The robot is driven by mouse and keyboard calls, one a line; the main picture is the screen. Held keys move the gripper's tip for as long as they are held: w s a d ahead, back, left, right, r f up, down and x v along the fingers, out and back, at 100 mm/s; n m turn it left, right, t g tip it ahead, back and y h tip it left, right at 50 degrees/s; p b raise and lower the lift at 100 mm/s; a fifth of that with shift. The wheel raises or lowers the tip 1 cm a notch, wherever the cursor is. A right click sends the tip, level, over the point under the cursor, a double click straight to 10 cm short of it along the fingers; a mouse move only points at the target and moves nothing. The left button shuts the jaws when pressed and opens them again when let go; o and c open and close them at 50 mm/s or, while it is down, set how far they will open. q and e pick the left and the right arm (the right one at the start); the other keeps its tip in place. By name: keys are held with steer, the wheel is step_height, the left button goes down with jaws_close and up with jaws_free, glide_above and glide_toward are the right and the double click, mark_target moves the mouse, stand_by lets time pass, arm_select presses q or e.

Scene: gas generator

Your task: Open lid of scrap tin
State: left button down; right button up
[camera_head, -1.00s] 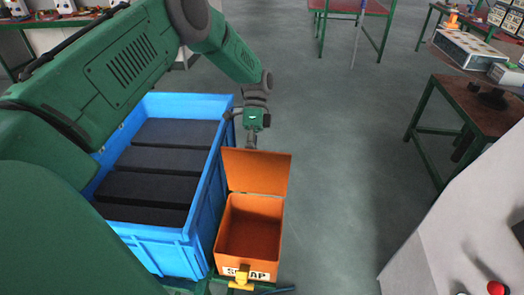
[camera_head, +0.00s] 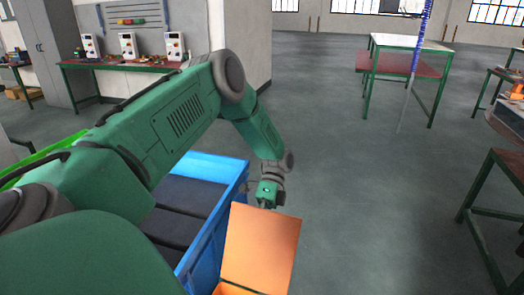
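The orange scrap tin (camera_head: 236,289) is at the bottom edge of the head view, and most of its body is cut off below. Its orange lid (camera_head: 260,247) stands upright, swung open at the tin's back edge. My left arm reaches in from the left over a blue crate. My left gripper (camera_head: 267,204) is just behind the lid's top edge. The lid hides its fingers, so I cannot tell whether they are open or touching the lid. My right gripper is out of view.
The blue crate (camera_head: 222,172) with dark blocks stands left of the tin. Open grey floor (camera_head: 370,210) lies to the right. Tables with green legs stand at the right (camera_head: 500,205) and far back (camera_head: 408,68). A workbench (camera_head: 130,68) is at the back left.

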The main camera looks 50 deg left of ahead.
arm_select(q)
steer(key=shift+w+a+r, duration=0.15)
steer(key=shift+w, duration=0.55)
steer(key=shift+t, duration=0.3)
steer(key=c, duration=1.9)
jaws_free()
steer(key=o, duration=0.3)
steer(key=shift+w, duration=0.2)
steer(key=f+v, duration=0.1)
steer(key=v, duration=1.1)
steer(key=shift+w+a, duration=0.3)
steer(key=shift+f, duration=0.1)
steer(key=shift+f, duration=0.1)
